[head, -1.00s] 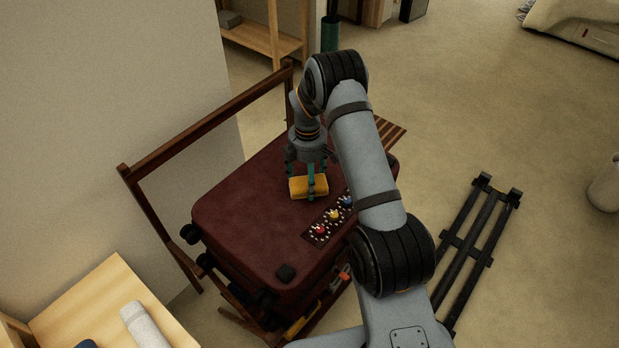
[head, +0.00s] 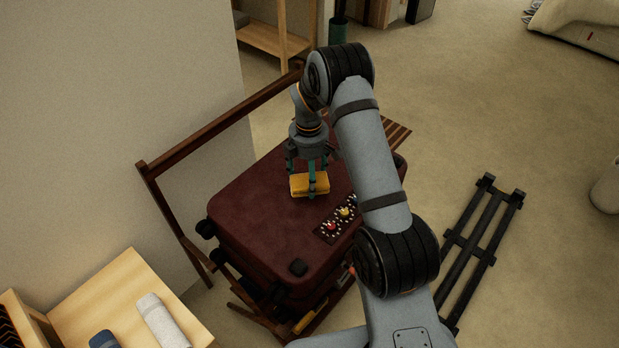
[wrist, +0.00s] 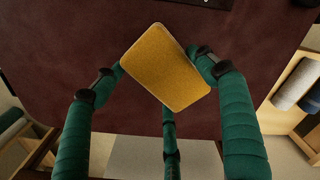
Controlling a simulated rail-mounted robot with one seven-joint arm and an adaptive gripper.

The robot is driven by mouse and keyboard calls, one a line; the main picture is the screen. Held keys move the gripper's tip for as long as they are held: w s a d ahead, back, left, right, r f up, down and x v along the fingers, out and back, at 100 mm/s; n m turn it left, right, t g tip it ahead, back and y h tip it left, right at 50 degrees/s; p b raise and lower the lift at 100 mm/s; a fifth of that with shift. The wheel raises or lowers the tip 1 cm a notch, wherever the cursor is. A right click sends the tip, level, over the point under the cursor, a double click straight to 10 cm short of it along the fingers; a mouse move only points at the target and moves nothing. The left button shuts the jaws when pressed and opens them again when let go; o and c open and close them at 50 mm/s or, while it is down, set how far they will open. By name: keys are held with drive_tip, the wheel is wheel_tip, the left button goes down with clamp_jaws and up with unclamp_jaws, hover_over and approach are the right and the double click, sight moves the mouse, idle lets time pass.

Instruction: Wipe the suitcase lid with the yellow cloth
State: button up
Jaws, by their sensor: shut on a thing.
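The suitcase (head: 260,225) lies flat on a wooden rack, its dark red lid facing up. The yellow cloth (head: 309,184), a thick folded pad, is in my gripper (head: 310,178), at the middle of the lid. My gripper points down with its green fingers shut on the cloth. In the wrist view the cloth (wrist: 166,67) sits tilted between the fingertips (wrist: 160,75), with the red lid (wrist: 60,40) behind it. I cannot tell whether the cloth touches the lid.
The rack's wooden rail (head: 215,125) rises behind. A wooden bench (head: 95,305) with rolled towels (head: 162,320) stands at lower left.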

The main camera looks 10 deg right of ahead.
drive_tip(key=shift+r+p, duration=0.95)
drive_tip(key=shift+r, duration=0.7)
